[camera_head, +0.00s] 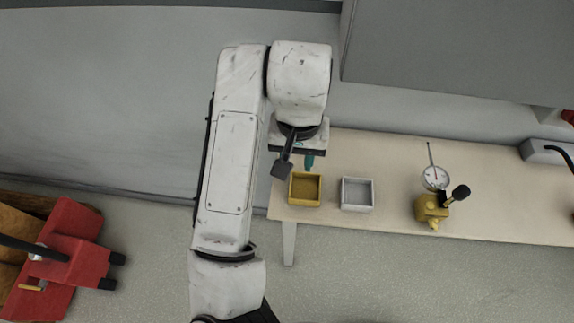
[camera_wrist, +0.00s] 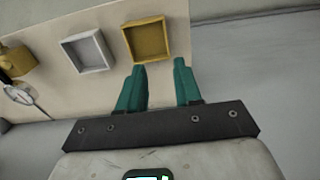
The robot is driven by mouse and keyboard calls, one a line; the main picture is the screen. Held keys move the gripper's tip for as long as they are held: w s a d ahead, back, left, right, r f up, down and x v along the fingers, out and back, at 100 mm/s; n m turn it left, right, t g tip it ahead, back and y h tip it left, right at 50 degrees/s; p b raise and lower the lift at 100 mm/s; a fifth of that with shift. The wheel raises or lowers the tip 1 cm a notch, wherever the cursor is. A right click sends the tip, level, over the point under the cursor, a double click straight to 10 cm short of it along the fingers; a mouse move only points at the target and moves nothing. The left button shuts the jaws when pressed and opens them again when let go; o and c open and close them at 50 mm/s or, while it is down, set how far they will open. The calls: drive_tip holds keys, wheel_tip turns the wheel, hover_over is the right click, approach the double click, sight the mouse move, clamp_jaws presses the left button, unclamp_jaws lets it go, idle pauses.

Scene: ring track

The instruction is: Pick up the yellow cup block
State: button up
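The yellow cup block (camera_head: 305,190) is a square, open-topped yellow box near the left end of the table. It also shows in the wrist view (camera_wrist: 147,41), just beyond my fingertips. My gripper (camera_head: 296,168) hangs over the table's left end, close to the yellow block on its far side. In the wrist view its two green fingers (camera_wrist: 160,67) stand apart with nothing between them. The yellow block is in front of the left finger and the gap, and does not appear to be held.
A white-grey open box (camera_head: 357,195) stands just right of the yellow block. Further right is a yellow fixture (camera_head: 432,209) with a dial gauge (camera_head: 435,177). The table (camera_head: 390,150) is clear behind them. A red object (camera_head: 72,245) is on the floor at left.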

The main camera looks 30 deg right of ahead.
sight(305, 188)
drive_tip(key=f, duration=0.3)
drive_tip(key=a+f+b, duration=0.1)
drive_tip(key=f, duration=0.1)
drive_tip(key=shift+w, duration=0.3)
drive_tip(key=shift+w+f, duration=0.1)
drive_tip(key=shift+f, duration=2.85)
clamp_jaws()
